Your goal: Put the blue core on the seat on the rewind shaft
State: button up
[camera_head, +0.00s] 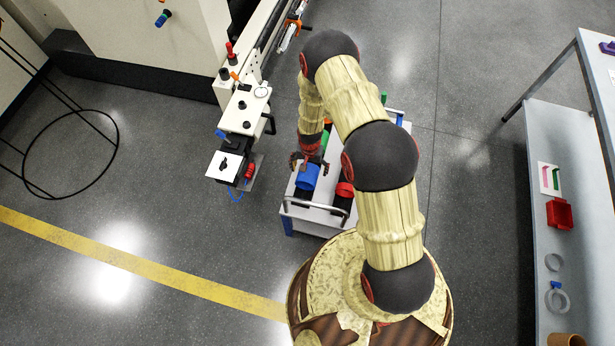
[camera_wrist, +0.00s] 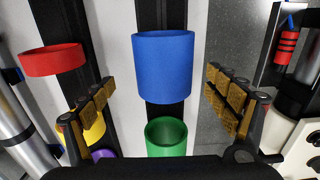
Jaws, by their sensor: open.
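The blue core (camera_head: 308,178) is on the cart below my gripper (camera_head: 310,158). In the wrist view the blue core (camera_wrist: 163,68) is a short hollow cylinder, over a black strip. My gripper (camera_wrist: 160,92) is open, with one finger on each side of the core and visible gaps between. I cannot tell the exact height of the fingers over it. The machine (camera_head: 240,110) stands left of the cart, with a black block and a red ribbed part (camera_head: 250,171) at its near end. I cannot make out for certain which part is the rewind shaft's seat.
The cart (camera_head: 320,208) also holds a red core (camera_head: 345,189); the wrist view shows a green core (camera_wrist: 166,137), a red one (camera_wrist: 52,60), and yellow and purple ones. A metal rail edges the cart. A grey table (camera_head: 575,120) stands right; open floor lies between.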

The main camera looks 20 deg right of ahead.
jog(key=f+b, duration=0.1)
jog(key=f, duration=0.3)
jog(key=a+f+b, duration=0.1)
jog(key=f, duration=0.1)
jog(key=shift+s+f+b, duration=0.15)
jog(key=shift+f+b, duration=0.05)
jog(key=shift+b, duration=0.1)
jog(key=shift+r, duration=0.1)
jog(key=shift+c, duration=0.9)
jog(key=c, duration=1.1)
jog(key=shift+c, duration=0.3)
